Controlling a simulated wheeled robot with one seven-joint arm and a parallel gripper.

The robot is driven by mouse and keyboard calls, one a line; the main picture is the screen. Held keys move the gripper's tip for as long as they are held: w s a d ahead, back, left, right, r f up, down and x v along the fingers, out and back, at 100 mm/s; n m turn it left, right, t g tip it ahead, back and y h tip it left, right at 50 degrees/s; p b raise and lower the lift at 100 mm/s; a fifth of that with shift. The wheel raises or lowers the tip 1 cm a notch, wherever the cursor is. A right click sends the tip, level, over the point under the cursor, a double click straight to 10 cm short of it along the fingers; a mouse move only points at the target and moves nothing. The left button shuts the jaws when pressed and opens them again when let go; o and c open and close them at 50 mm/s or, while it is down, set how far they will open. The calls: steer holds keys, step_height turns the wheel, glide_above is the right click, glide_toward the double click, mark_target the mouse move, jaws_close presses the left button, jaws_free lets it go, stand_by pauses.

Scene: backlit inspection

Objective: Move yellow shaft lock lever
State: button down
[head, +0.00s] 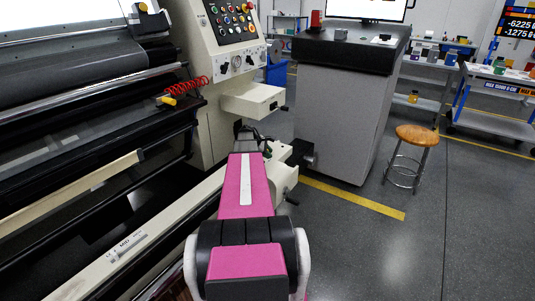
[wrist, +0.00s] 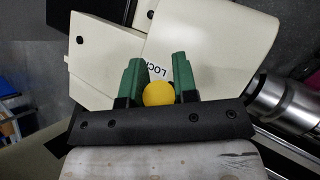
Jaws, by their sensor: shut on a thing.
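The yellow round knob (wrist: 158,94) of the shaft lock lever shows in the wrist view, between the two green fingers of my gripper (wrist: 156,76). My gripper is shut on the knob. The lever's stem below the knob is hidden. A cream panel with a LOCK label (wrist: 155,69) lies just beyond the fingertips. In the head view my pink arm reaches toward the cream machine housing (head: 285,176), and the lever and most of my gripper are hidden behind it.
A silver cylindrical shaft (wrist: 285,103) is right of the gripper in the wrist view. A control panel (head: 232,22) stands above, with a red coiled hose (head: 188,92) at left. A grey cabinet (head: 335,110) and a stool (head: 412,150) stand right, with open floor in front.

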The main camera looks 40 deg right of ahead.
steer(key=c, duration=0.9)
jaws_free()
steer(key=v, duration=1)
steer(key=shift+a+r, duration=0.25)
steer(key=shift+a, duration=0.05)
steer(key=s+a+f+m+t+y, duration=0.1)
steer(key=a+f+m+y, duration=0.15)
steer(key=a, duration=1.05)
steer(key=a+f+m+t+y, duration=0.1)
steer(key=a+f+t, duration=0.15)
steer(key=a, duration=1.05)
steer(key=s+a+f+m+y, duration=0.1)
steer(key=s+a, duration=0.2)
steer(key=a, duration=0.5)
steer(key=s+a+f+m+y, duration=0.1)
steer(key=s+a+m, duration=0.1)
steer(key=a, duration=0.6)
steer(key=s+a+f+m+y, duration=0.1)
steer(key=s+a, duration=0.3)
steer(key=a, duration=0.5)
steer(key=shift+s+f+m+y, duration=0.25)
steer(key=shift+s+f+y, duration=0.1)
steer(key=shift+y, duration=0.1)
